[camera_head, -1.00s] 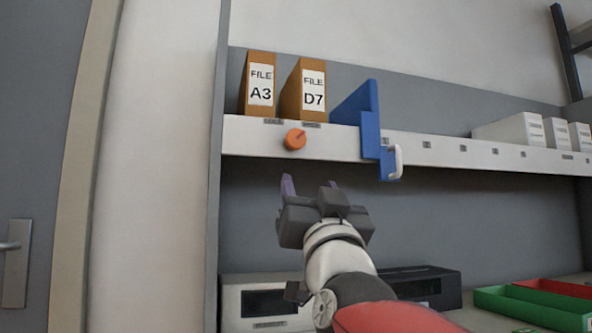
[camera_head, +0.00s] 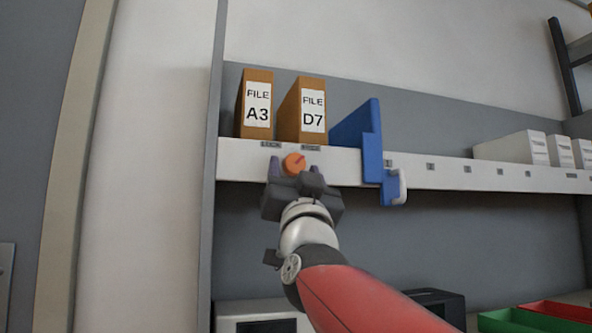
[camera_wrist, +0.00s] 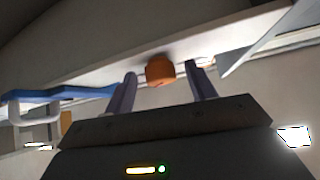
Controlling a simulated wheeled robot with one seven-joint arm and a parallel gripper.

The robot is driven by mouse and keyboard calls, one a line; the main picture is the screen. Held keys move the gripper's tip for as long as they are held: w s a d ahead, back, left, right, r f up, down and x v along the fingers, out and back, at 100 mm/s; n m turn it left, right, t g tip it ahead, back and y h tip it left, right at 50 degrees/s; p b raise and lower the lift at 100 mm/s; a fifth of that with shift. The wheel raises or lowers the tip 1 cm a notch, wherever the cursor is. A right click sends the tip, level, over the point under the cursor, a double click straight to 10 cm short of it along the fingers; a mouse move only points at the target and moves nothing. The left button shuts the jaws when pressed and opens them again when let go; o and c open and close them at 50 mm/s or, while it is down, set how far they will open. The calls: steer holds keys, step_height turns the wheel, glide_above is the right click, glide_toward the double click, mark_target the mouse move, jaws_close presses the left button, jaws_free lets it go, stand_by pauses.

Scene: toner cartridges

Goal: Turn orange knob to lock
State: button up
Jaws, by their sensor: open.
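The orange knob (camera_head: 294,162) is on the front edge of the white shelf, below the two file boxes. My gripper (camera_head: 293,170) is right in front of it and slightly below it in the head view. In the wrist view the orange knob (camera_wrist: 160,70) shows between the two open fingers of my gripper (camera_wrist: 163,80), near their tips. A gap shows on each side of the knob there, and I cannot tell whether a finger touches it. Small labels (camera_head: 271,144) sit above the knob on the shelf edge, too small to read surely.
File boxes A3 (camera_head: 256,105) and D7 (camera_head: 303,110) stand on the shelf (camera_head: 450,172) above the knob. A blue bracket with a white handle (camera_head: 372,160) is to the right. White boxes (camera_head: 515,148) stand farther right. A green tray (camera_head: 515,321) is low at right.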

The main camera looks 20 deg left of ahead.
steer(key=c, duration=1)
